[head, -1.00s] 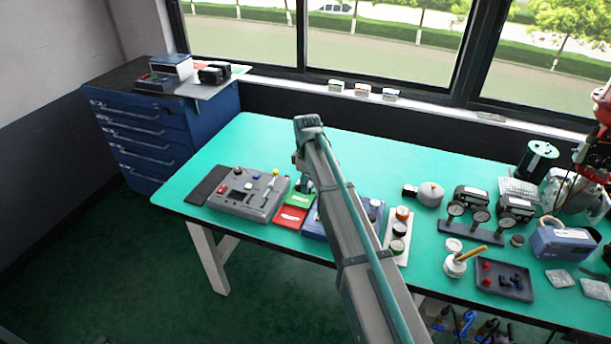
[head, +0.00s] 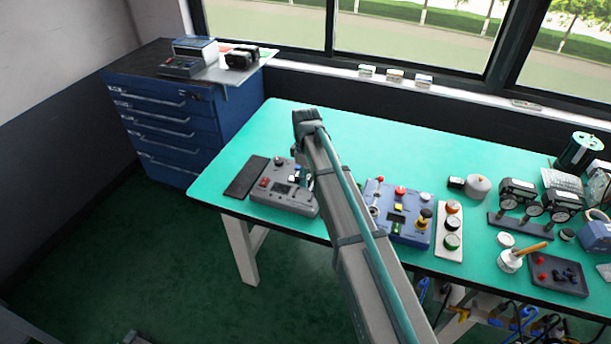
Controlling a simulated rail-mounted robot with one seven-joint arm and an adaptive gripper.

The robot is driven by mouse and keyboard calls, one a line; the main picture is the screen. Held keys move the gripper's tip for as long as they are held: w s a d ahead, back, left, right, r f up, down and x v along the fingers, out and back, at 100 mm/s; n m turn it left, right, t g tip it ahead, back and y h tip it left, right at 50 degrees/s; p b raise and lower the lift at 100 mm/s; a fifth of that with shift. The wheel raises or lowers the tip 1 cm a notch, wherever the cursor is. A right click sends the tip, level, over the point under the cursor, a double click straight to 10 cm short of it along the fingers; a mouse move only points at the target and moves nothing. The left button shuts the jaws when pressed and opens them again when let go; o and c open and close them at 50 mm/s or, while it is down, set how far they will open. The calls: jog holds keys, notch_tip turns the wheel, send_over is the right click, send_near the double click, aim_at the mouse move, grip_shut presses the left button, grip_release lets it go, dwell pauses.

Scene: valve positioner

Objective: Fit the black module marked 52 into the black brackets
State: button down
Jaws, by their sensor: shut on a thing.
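My arm rises from the bottom of the head view and ends above the left part of the green bench. My gripper (head: 299,171) hangs below the wrist, in front of the grey control box. Only a small part of it shows past the arm. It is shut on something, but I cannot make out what. I cannot read the mark 52 on any module. Black units with round dials (head: 516,193) stand on a dark stand (head: 510,226) at the right. A black object (head: 240,58) lies on the blue cabinet. I cannot tell which parts are the black brackets.
A grey control box (head: 284,194), a blue control box (head: 408,221) and a white strip with round parts (head: 450,238) stand along the bench (head: 370,135). A dark tray (head: 558,276) is at the right. The bench's back left is clear. The blue cabinet (head: 175,135) stands behind left.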

jog(key=shift+f+b, duration=1.35)
jog(key=shift+f, duration=1.2)
jog(key=shift+f, duration=0.6)
jog(key=c, duration=1)
grip_release()
jog(key=shift+r, duration=0.1)
jog(key=shift+r+p, duration=3.2)
jog(key=shift+r, duration=2.25)
notch_tip(320, 180, up, 7)
jog(key=p, duration=0.4)
send_over(306, 195)
jog(key=shift+s, duration=0.15)
